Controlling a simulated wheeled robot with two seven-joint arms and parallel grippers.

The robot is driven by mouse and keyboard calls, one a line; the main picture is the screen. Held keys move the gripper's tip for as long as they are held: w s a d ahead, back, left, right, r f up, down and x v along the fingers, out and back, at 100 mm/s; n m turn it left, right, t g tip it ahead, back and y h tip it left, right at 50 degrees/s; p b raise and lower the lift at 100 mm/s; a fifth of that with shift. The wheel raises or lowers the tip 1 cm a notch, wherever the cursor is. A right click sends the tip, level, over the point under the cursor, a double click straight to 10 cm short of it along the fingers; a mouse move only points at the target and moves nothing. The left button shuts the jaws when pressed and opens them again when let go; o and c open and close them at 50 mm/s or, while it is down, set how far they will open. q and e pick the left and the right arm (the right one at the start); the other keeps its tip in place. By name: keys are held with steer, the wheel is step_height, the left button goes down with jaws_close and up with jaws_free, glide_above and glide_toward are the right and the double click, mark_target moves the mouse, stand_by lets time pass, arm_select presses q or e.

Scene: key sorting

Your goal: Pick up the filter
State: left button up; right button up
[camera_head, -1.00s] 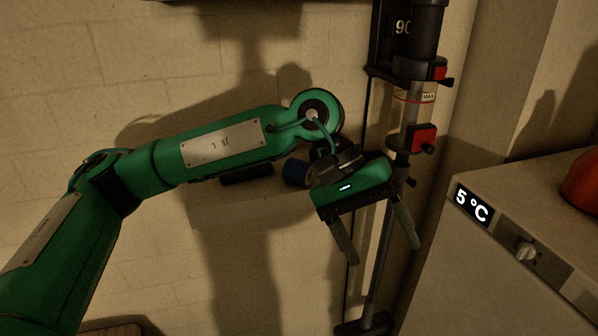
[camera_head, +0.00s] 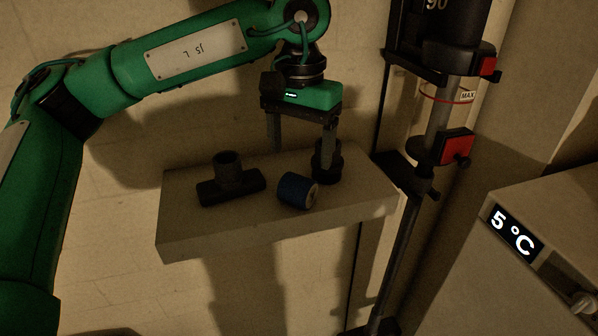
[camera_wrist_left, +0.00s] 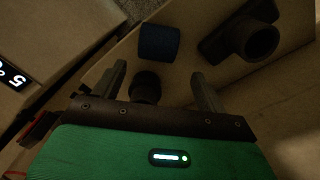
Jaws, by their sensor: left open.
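A short blue ribbed cylinder (camera_head: 293,190) with a pale end, which looks like the filter, lies on its side on a pale wall shelf (camera_head: 190,240). It also shows in the left wrist view (camera_wrist_left: 158,43). A black stepped round part (camera_head: 326,168) stands to its right and a black T-shaped fitting (camera_head: 230,183) to its left. My left gripper (camera_head: 301,152) points down over the back of the shelf, open and empty. In the left wrist view the blue cylinder is beyond the fingertips (camera_wrist_left: 158,72), and the black round part is partly between the fingers. My right gripper is not in view.
A black vertical post with a clear tube (camera_head: 436,115), red clamps (camera_head: 457,147) and a "MAX" mark stands right of the shelf. A pale cabinet (camera_head: 480,270) reading 5 °C is at lower right. The shelf's front left is clear.

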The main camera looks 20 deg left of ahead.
mark_target(300, 177)
arm_select(q)
steer(key=shift+f, duration=0.2)
steer(key=f+p, duration=0.1)
steer(key=s+f+p, duration=0.1)
steer(key=shift+s+d+f+p, duration=0.15)
steer(key=shift+s+f+p, duration=0.15)
steer(key=shift+p, duration=0.1)
steer(key=f+p, duration=0.1)
steer(key=f, duration=0.2)
steer(key=shift+w+f+p, duration=0.2)
steer(key=shift+f+p, duration=0.2)
steer(key=shift+f, duration=0.1)
steer(key=shift+c, duration=0.4)
steer(key=c, duration=1)
steer(key=shift+c, duration=0.3)
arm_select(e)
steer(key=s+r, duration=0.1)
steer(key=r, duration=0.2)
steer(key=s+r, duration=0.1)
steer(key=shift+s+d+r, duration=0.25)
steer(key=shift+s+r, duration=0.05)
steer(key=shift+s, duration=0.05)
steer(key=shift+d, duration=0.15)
